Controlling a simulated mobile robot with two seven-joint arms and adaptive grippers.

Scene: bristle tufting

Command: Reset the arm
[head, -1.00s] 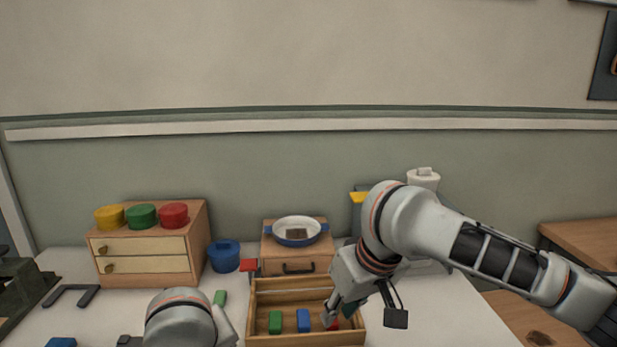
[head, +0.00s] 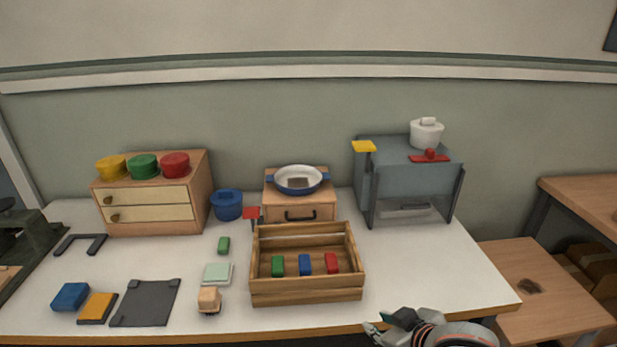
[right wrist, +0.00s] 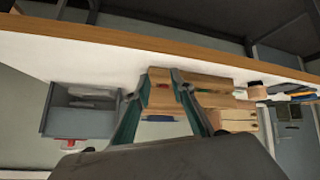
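My right gripper (head: 392,328) is at the bottom edge of the head view, in front of the table's front edge and to the right of the wooden crate (head: 306,295). In the right wrist view its two teal fingers (right wrist: 161,76) stand apart with nothing held between them; the crate shows beyond them. A green block (head: 277,266), a blue block (head: 305,264) and a red block (head: 331,263) stand in a row in the crate. My left gripper is not in the head view.
The white table (head: 420,285) is clear right of the crate. A grey stand (head: 395,182) with a white pot (head: 426,133) is at the back right. A drawer box (head: 150,208), a blue pot (head: 227,205) and a pan (head: 298,180) are at the back. A dark board (head: 146,303) lies front left.

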